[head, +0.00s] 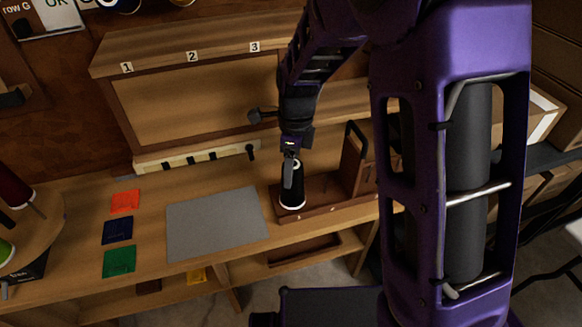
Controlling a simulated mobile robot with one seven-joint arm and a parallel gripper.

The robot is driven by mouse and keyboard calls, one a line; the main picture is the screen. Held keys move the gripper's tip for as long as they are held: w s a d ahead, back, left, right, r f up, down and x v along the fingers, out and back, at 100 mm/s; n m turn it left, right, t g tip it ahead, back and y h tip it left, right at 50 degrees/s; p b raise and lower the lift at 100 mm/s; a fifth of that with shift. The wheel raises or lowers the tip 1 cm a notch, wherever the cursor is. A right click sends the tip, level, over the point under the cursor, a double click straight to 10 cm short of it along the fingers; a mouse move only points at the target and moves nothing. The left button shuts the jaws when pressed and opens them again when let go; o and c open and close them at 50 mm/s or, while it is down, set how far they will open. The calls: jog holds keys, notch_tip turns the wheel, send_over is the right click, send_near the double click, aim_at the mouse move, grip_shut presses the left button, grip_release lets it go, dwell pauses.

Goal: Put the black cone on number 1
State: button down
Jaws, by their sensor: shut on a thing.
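The black cone (293,193) is a dark thread cone with a pale ring at its base. It is upright over the brown wooden tray at the right of the bench. My gripper (291,172) comes down from above and is shut on the cone's upper part. I cannot tell whether its base touches the tray. The number 1 label (127,68) is at the left end of a wooden ledge on the wall, with the number 2 label (192,57) and number 3 label (254,47) to its right.
A pale rail (190,160) with dark pegs runs along the back.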

jog(key=shift+c, duration=0.5)
grip_release()
